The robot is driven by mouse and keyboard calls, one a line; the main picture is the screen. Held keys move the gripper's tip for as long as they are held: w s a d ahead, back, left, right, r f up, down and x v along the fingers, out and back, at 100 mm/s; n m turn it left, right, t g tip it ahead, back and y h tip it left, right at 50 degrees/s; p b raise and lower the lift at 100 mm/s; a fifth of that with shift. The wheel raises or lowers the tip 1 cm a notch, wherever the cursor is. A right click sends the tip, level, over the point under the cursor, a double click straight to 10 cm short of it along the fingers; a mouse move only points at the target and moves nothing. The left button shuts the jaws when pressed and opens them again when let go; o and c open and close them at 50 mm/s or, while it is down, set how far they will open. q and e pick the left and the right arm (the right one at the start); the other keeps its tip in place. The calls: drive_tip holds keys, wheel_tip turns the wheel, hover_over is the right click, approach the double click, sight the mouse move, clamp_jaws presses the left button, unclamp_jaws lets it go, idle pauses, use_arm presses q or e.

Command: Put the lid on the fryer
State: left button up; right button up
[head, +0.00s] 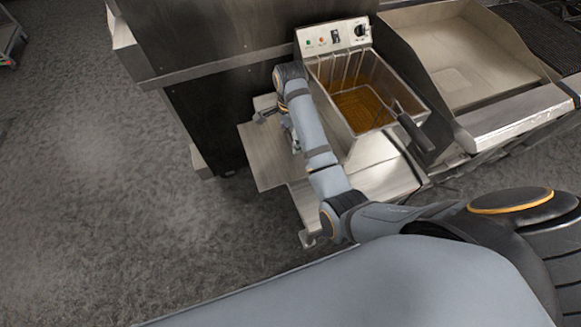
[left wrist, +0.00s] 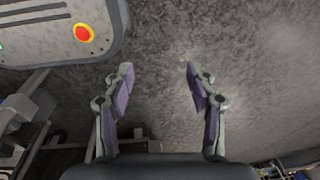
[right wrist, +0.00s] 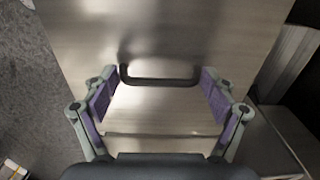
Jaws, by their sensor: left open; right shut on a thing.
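The fryer (head: 352,143) stands at the upper middle of the head view, its top open, with golden oil and wire baskets inside. The lid (head: 260,172), a flat metal plate, is to the left of the fryer and lower in the picture. My right gripper (head: 281,118), partly hidden by its arm, is at the lid. In the right wrist view, the lid (right wrist: 215,40) fills the middle, and my right gripper (right wrist: 160,95) is shut on its black handle (right wrist: 160,80). My left gripper (left wrist: 160,75) is open and empty above the floor.
A dark cabinet (head: 205,115) stands left of the fryer. A metal griddle (head: 465,75) is on its right. A black basket handle (head: 414,133) sticks out over the fryer's front edge.

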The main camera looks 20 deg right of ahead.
wheel_tip(320, 180, down, 11)
drive_tip(key=shift+f, duration=0.6)
use_arm(q)
drive_tip(key=shift+s, duration=0.9)
use_arm(e)
drive_tip(key=shift+f, duration=1.8)
drive_tip(key=o, duration=1.4)
drive_tip(key=shift+s, duration=0.1)
